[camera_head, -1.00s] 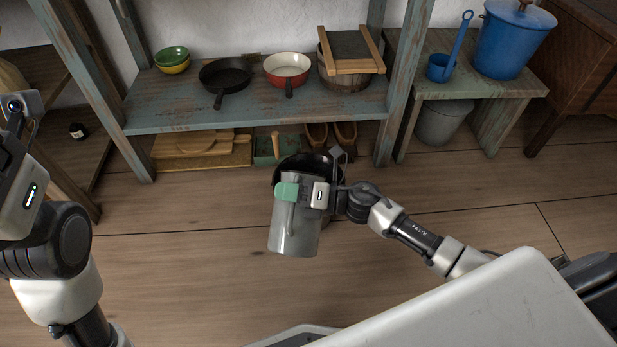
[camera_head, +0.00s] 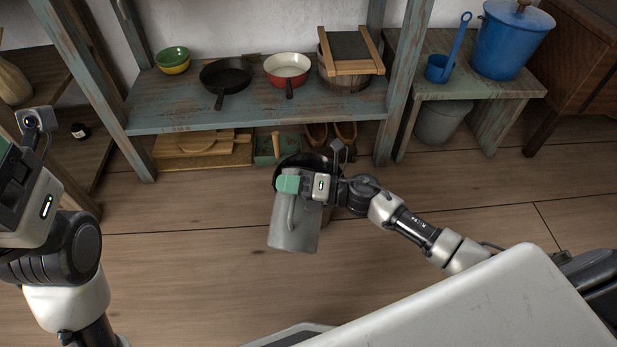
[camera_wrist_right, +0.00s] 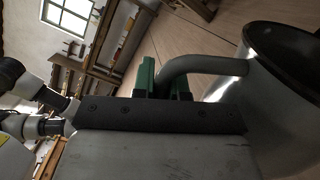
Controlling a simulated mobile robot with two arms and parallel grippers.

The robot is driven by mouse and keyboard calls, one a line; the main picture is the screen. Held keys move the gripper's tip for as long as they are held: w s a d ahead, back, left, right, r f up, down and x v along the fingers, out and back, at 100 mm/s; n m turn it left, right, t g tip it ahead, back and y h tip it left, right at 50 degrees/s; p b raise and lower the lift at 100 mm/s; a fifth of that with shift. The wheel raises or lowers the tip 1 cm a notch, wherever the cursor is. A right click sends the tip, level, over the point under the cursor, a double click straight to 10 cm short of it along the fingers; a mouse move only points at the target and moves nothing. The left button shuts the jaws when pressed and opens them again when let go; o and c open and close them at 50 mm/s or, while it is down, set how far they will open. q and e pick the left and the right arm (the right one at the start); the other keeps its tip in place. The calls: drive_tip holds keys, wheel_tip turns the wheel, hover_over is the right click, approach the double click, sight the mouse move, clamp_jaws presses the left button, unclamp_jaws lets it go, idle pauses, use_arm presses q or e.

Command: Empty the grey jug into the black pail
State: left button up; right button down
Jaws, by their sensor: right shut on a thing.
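The grey jug (camera_head: 300,235) hangs above the floor in the head view, in front of the black pail. My right gripper (camera_head: 290,184) is shut on its handle, with green fingertips. The wrist view shows the green fingers (camera_wrist_right: 160,80) at the handle (camera_wrist_right: 205,65) and the jug's grey wall (camera_wrist_right: 275,105). The black pail (camera_head: 288,164) stands on the floor before the shelf, partly hidden by the jug and gripper. I cannot see the jug's contents. My left gripper (camera_head: 8,170) is at the left edge, cut off by the frame, away from both.
A low shelf (camera_head: 165,115) behind the pail bears bowls, a black pan (camera_head: 226,75), a red pan (camera_head: 287,70) and a wooden tub. A bench (camera_head: 505,90) at the right bears a blue pot (camera_head: 510,42). The wooden floor in front is clear.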

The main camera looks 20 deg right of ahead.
drive_tip(key=shift+w+d+r, duration=0.1)
drive_tip(key=shift+w+r, duration=0.1)
drive_tip(key=shift+w, duration=0.05)
drive_tip(key=shift+w+d+r+m, duration=0.1)
drive_tip(key=shift+w+d+m, duration=0.4)
drive_tip(key=shift+w+m, duration=0.35)
idle(0.5)
drive_tip(key=shift+w+d+r+m+p, duration=0.25)
drive_tip(key=shift+w+d+r+m, duration=0.15)
drive_tip(key=shift+w, duration=0.35)
drive_tip(key=shift+w+d+r+m+p, duration=0.3)
drive_tip(key=shift+w+d+m, duration=0.25)
drive_tip(key=shift+w, duration=0.25)
drive_tip(key=shift+w+d+r+m+p, duration=0.3)
drive_tip(key=shift+w+d+m, duration=0.15)
drive_tip(key=shift+w, duration=0.3)
idle(4.1)
